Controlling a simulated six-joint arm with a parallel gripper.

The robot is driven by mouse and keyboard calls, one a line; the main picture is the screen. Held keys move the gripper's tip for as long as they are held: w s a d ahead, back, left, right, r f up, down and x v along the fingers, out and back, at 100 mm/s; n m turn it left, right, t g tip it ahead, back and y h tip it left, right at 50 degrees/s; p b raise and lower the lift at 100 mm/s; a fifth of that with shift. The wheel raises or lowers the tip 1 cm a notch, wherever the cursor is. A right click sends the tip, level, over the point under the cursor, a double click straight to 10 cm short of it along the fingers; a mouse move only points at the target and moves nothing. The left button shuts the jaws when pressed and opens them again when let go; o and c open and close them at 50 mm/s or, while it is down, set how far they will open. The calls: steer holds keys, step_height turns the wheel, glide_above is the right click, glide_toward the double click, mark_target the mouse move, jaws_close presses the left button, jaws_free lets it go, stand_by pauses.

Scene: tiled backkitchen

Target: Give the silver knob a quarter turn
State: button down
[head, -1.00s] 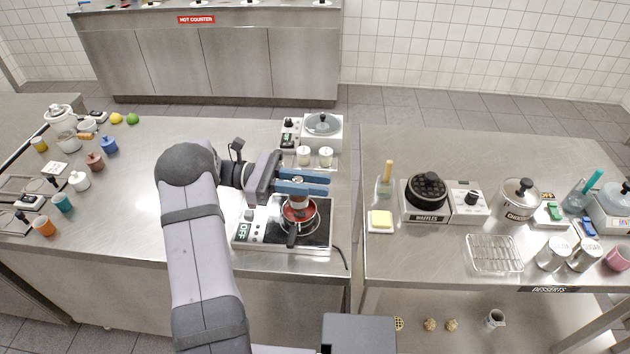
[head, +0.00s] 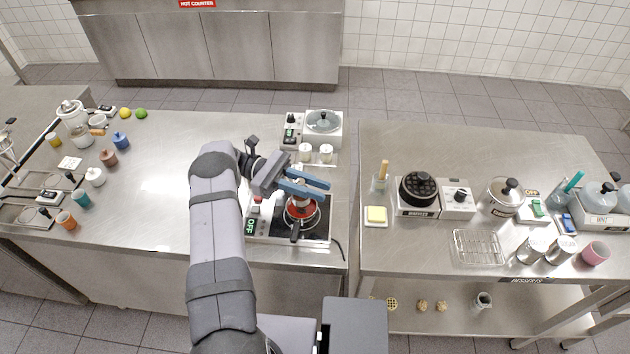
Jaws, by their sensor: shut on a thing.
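My gripper (head: 306,186), with blue fingers, is over the hotplate (head: 318,232) on the left counter. It is shut on a small brownish, pale-topped thing (head: 300,203), mostly hidden by the fingers. That thing stands above a dark round pan (head: 303,222) with red contents, its handle toward the front. I cannot tell whether it touches the pan. The hotplate's panel has a green OFF display (head: 250,227) and small controls at its left side. I cannot clearly make out a silver knob; small parts near the gripper are partly hidden.
Two white canisters (head: 305,152) and a white appliance with a glass lid (head: 322,122) stand behind the gripper. A waffle maker (head: 419,193) is on the right counter, across a gap. The left counter's middle is clear; cups and jars stand farther left.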

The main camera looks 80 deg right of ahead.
stand_by(0.4)
steer(key=c, duration=1.6)
jaws_free()
steer(key=shift+o, duration=0.2)
steer(key=b, duration=0.2)
steer(key=h+b, duration=0.1)
steer(key=b, duration=0.2)
steer(key=shift+d+f+n, duration=0.15)
steer(key=shift+f+n, duration=0.15)
steer(key=shift+n, duration=0.1)
steer(key=h+b, duration=0.1)
steer(key=b, duration=0.2)
steer(key=shift+d+n+g, duration=0.1)
steer(key=shift+n+g, duration=0.2)
steer(key=shift+n, duration=0.1)
steer(key=w+a+n+t+h+b, duration=0.2)
steer(key=w+n+h+b, duration=0.2)
steer(key=w+n+h, duration=0.6)
steer(key=w+a+f+m+t, duration=0.1)
steer(key=w+a+f+t, duration=0.1)
steer(key=a, duration=0.4)
steer(key=w+a+f+m+t+y+b, duration=0.1)
steer(key=w+a+f+m+t, duration=0.1)
steer(key=w+a+f+t, duration=0.1)
steer(key=w+a+f+m+t, duration=0.2)
steer(key=w+a, duration=0.4)
steer(key=a, duration=0.3)
steer(key=shift+w+f+t+y+b, duration=0.2)
steer(key=shift+f+t+y+b, duration=0.35)
steer(key=shift+f, duration=0.7)
